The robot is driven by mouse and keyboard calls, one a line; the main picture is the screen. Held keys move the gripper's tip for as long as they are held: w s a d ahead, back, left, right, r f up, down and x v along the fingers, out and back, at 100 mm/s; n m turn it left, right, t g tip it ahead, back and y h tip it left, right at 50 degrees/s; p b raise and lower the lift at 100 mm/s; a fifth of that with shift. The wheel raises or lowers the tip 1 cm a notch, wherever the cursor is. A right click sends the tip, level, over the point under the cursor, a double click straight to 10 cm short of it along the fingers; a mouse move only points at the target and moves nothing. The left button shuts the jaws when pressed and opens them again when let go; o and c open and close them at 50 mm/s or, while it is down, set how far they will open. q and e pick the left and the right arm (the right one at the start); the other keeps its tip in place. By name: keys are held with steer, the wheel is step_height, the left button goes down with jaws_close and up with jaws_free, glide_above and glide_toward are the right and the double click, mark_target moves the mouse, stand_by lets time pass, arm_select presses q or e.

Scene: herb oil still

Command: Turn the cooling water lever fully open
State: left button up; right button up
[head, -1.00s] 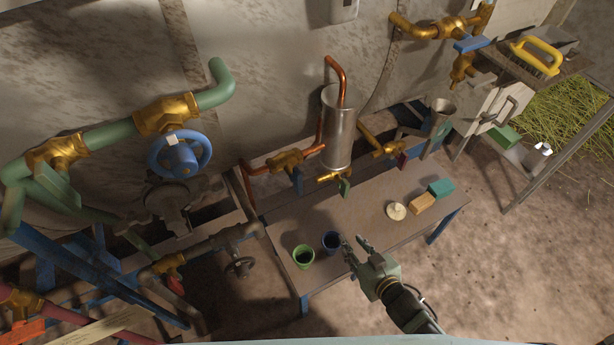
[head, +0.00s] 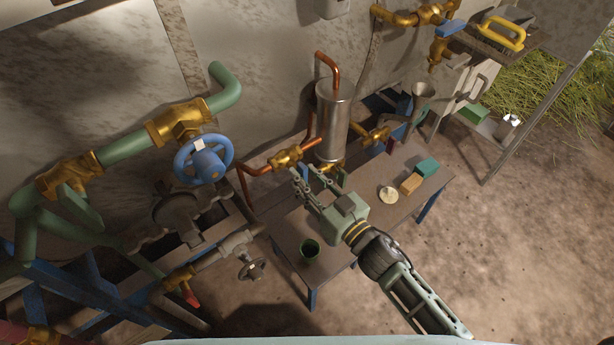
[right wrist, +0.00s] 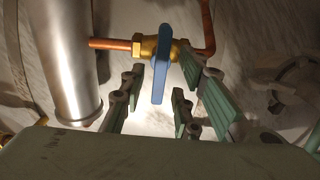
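A blue lever (right wrist: 160,65) on a brass valve (right wrist: 148,46) shows in the right wrist view, hanging downward across the copper pipe. In the head view the brass valve (head: 286,158) sits left of the steel cylinder (head: 333,118), and my gripper hides most or all of its lever. My right gripper (head: 305,173) is open just in front of this valve. In the right wrist view the lever shows between the open fingers of the right gripper (right wrist: 158,100); I cannot tell whether they touch it. My left gripper is not in view.
Below stands a table (head: 335,235) with a green cup (head: 310,248), a pale round item (head: 388,194), a tan block (head: 411,183) and a teal block (head: 427,166). Another brass valve (head: 376,134) is right of the cylinder. A blue handwheel (head: 204,160) stands at left.

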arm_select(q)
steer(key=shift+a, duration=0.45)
arm_select(e)
steer(key=shift+w, duration=0.15)
steer(key=shift+c, duration=0.4)
jaws_close()
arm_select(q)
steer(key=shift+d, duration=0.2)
arm_select(e)
steer(key=shift+a+n, duration=0.1)
steer(key=shift+n, duration=0.2)
arm_select(q)
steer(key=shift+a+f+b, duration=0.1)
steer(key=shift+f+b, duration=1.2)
steer(key=shift+b, duration=0.05)
arm_select(e)
steer(key=shift+s+a+f+n, duration=0.15)
steer(key=shift+f+n, duration=0.1)
steer(key=shift+n, duration=2.7)
steer(key=shift+s+a+f+n, duration=0.1)
steer(key=shift+a+f+n, duration=0.1)
steer(key=shift+n, duration=2.8)
steer(key=shift+s+a+f+n, duration=0.15)
steer(key=shift+f+n, duration=0.1)
steer(key=shift+n, duration=2.7)
